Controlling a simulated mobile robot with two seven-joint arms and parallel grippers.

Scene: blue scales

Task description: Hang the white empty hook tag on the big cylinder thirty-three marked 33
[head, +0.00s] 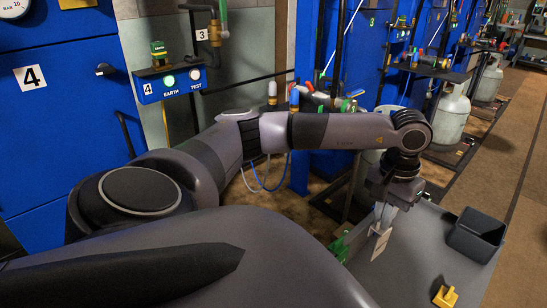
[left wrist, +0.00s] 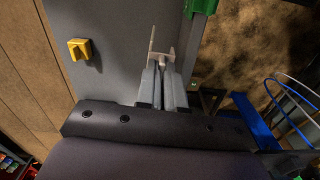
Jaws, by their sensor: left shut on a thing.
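My left gripper (head: 385,213) is shut on a white tag (head: 380,243), which hangs below the fingers over the grey tabletop. In the left wrist view, the fingers (left wrist: 163,88) close on the tag (left wrist: 153,50), seen nearly edge-on. A pale grey cylinder (head: 449,118) stands on the floor beyond the arm, to the right of the gripper. Another (head: 488,80) stands farther back. A third pale rounded shape is partly hidden behind my left arm. I cannot read 33 on any of them. My right gripper is out of view.
The grey tabletop (head: 405,270) carries a dark open bin (head: 477,237) at right and a yellow hook-like piece (head: 444,296), also in the left wrist view (left wrist: 79,49). Green parts (head: 340,246) sit at its left edge. Blue cabinets (head: 60,90) and pipes line the left.

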